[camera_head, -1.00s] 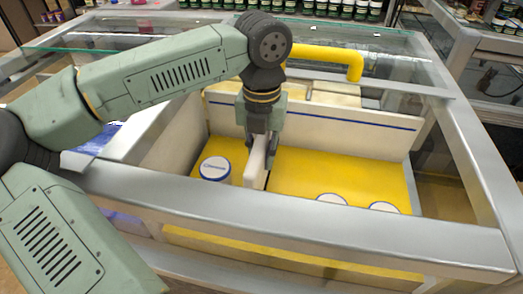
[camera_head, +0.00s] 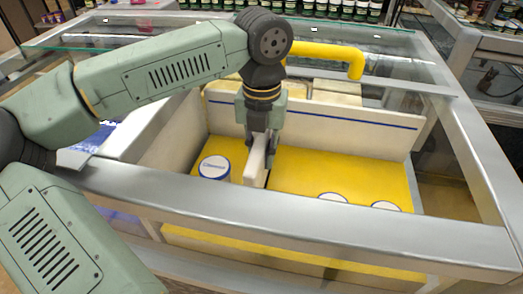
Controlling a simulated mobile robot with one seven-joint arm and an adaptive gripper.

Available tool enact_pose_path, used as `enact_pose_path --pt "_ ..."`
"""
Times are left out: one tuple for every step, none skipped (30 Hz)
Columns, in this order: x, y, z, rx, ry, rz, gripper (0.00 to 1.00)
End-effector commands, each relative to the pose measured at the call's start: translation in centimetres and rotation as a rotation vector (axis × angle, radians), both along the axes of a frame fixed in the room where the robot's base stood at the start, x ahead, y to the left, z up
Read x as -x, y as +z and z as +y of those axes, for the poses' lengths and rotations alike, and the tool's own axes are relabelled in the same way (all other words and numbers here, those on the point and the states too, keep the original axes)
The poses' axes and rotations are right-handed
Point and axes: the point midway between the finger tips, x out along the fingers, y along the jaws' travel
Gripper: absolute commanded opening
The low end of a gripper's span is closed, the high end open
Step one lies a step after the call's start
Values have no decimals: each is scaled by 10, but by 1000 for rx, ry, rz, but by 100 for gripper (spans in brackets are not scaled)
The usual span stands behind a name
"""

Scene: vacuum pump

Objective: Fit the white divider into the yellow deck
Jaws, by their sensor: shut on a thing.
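The white divider (camera_head: 256,163) is a thin upright panel seen nearly end-on, inside the case. My gripper (camera_head: 260,138) points down and is shut on its upper part. The yellow deck (camera_head: 315,175) is the flat yellow floor of the case, and the divider stands over it, left of the middle. I cannot tell whether the divider's bottom edge touches the deck or sits in a slot, as the front rail hides part of it.
A white tub with a blue-rimmed lid (camera_head: 214,167) stands just left of the divider. Two more round lids (camera_head: 333,198) (camera_head: 385,206) show at the front right. A grey frame rail (camera_head: 290,222) runs across the front. A white back panel (camera_head: 345,126) and a yellow pipe (camera_head: 345,58) lie behind.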

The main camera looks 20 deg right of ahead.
Motion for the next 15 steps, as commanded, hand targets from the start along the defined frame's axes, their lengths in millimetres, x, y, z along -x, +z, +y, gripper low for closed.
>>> enact_pose_path --pt "0 0 0 1 0 -1 0" --pt "0 0 0 1 0 -1 0" --pt "0 0 0 1 0 -1 0" --pt "0 0 0 1 0 -1 0" --pt "0 0 0 1 0 -1 0" --pt "0 1 0 1 0 -1 0" --pt "0 1 0 1 0 -1 0" --pt "0 1 0 1 0 -1 0" --pt "0 0 0 1 0 -1 0" --pt "0 0 0 1 0 -1 0" --pt "0 0 0 1 0 -1 0" --pt "0 -1 0 1 0 -1 0" --pt "0 -1 0 1 0 -1 0" --pt "0 -2 0 1 0 -1 0" --pt "0 -3 0 1 0 -1 0"
